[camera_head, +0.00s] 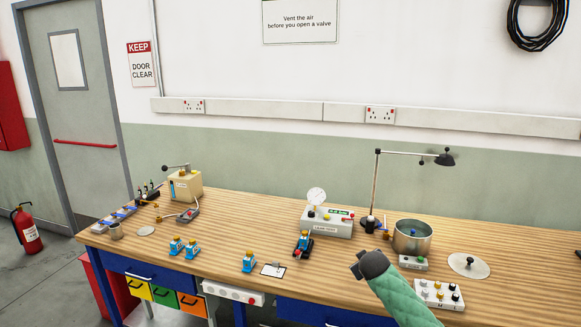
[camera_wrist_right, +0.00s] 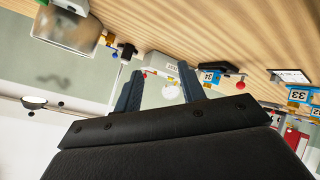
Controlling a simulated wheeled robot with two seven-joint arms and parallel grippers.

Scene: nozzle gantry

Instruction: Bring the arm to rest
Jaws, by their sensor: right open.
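My right arm, in a green sleeve, comes in from the lower right in the head view, and its dark gripper (camera_head: 370,265) is above the front part of the bench. In the right wrist view, which is upside down, the two fingers of the right gripper (camera_wrist_right: 158,80) stand apart with nothing held between them. The round white gauge (camera_wrist_right: 173,91) of the leak tester shows beyond the gap. In the head view the fingertips are hard to make out. My left gripper is not in view.
On the wooden bench (camera_head: 255,220), the leak tester (camera_head: 327,224), a blue part on a black stand (camera_head: 304,241), a metal pot (camera_head: 413,238), a lamp (camera_head: 374,185) and a white socket tray (camera_head: 438,294) surround the gripper. Several blue parts (camera_head: 249,262) stand left. The bench's back middle is clear.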

